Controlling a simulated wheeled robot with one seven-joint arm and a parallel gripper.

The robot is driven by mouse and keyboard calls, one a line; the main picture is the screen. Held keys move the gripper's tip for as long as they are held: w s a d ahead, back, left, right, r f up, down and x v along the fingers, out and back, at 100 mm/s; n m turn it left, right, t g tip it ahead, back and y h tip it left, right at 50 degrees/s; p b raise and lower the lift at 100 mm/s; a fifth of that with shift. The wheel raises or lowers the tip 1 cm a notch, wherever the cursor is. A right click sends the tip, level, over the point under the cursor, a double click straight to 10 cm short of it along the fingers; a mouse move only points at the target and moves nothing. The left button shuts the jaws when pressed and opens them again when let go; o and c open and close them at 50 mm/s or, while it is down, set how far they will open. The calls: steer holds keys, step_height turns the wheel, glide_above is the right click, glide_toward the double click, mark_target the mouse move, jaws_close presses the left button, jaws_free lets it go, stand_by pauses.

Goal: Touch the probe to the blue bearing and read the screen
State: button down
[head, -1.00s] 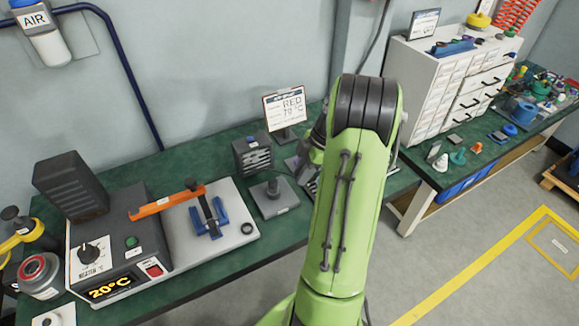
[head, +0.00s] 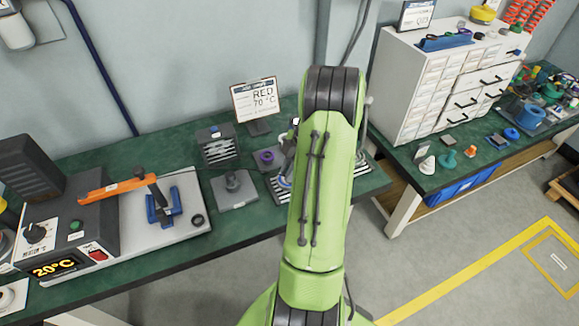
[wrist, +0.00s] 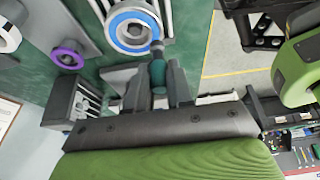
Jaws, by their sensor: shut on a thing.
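My gripper (wrist: 158,76) is shut on the probe (wrist: 158,70), a teal handle with a grey front end, seen in the wrist view. The blue bearing (wrist: 113,22), a blue ring with a pale metal centre, lies just beyond the probe. The probe's front end overlaps the ring's lower right edge in the picture; I cannot tell whether they touch. In the head view my arm hides the gripper and probe. The heater screen (head: 55,268) reads 20°C there. A sign (head: 256,100) reads RED 70 °C.
A purple bearing (wrist: 66,55) lies left of the blue one in the wrist view, with a pale ring (wrist: 8,36) further left. The heater (head: 100,225) with an orange lever stands at left. A drawer cabinet (head: 420,90) stands on the right-hand bench.

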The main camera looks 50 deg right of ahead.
steer(key=shift+f+b, duration=0.65)
steer(key=shift+f, duration=0.1)
stand_by(0.6)
stand_by(2.4)
steer(key=c, duration=0.9)
jaws_free()
steer(key=shift+r, duration=0.15)
step_height(320, 180, up, 7)
steer(key=p, duration=0.5)
